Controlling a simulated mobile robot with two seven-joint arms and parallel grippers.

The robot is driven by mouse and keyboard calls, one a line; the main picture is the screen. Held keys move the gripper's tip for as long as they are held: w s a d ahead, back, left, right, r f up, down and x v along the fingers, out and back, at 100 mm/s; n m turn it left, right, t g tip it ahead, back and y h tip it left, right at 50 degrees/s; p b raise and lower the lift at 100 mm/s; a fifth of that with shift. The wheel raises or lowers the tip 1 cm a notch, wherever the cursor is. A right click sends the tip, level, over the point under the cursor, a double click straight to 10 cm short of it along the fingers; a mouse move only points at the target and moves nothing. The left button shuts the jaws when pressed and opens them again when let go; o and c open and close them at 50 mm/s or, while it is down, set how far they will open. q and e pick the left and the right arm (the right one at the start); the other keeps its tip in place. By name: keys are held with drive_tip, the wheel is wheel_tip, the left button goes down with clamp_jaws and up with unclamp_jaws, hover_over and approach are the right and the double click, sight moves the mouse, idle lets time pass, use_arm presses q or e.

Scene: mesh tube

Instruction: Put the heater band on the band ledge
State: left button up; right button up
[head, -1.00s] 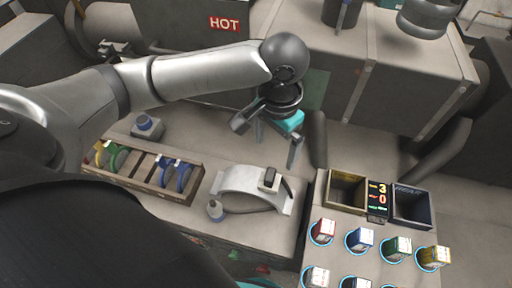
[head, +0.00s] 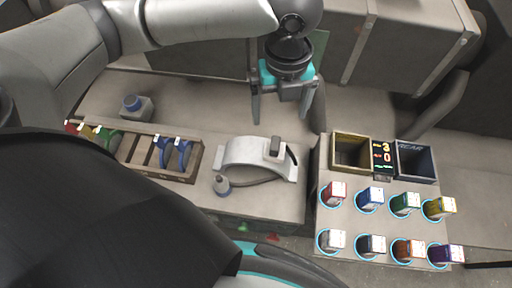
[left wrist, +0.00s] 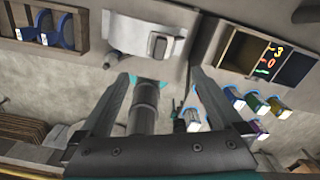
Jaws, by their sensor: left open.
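I cannot tell which surface is the band ledge. My right gripper is not in view.
A wooden rack (head: 150,176) with coloured tools stands left of the band. Bins (head: 351,171) and several coloured blocks occupy the right stand.

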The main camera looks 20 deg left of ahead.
sight(276, 142)
use_arm(q)
wheel_tip(276, 142, down, 15)
drive_tip(key=m+b, duration=0.1)
drive_tip(key=m, duration=0.2)
drive_tip(key=shift+w+f+m, duration=0.1)
drive_tip(key=shift+m, duration=0.3)
idle(0.3)
clamp_jaws()
idle(0.6)
